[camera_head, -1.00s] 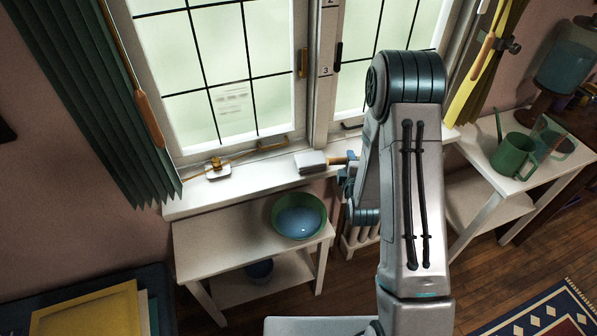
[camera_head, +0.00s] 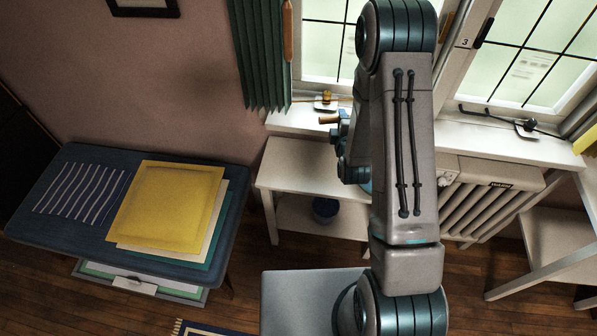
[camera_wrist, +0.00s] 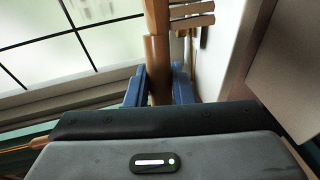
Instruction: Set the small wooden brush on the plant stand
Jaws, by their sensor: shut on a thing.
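My gripper (camera_wrist: 160,88) is shut on a wooden, rod-like piece, the small wooden brush (camera_wrist: 157,50), which stands between the blue fingers in the wrist view. In the head view, a short brown end of the brush (camera_head: 328,119) sticks out to the left of my gripper (camera_head: 342,128), by the windowsill. The rest of the brush is hidden by my arm. A white two-tier stand (camera_head: 283,165) below the sill, left of my arm, may be the plant stand; its right part is hidden.
A dark table (camera_head: 60,222) with a yellow folder (camera_head: 168,205) is at left. A radiator (camera_head: 490,205) and another white stand (camera_head: 535,250) are at right. A latch block (camera_head: 325,102) lies on the sill.

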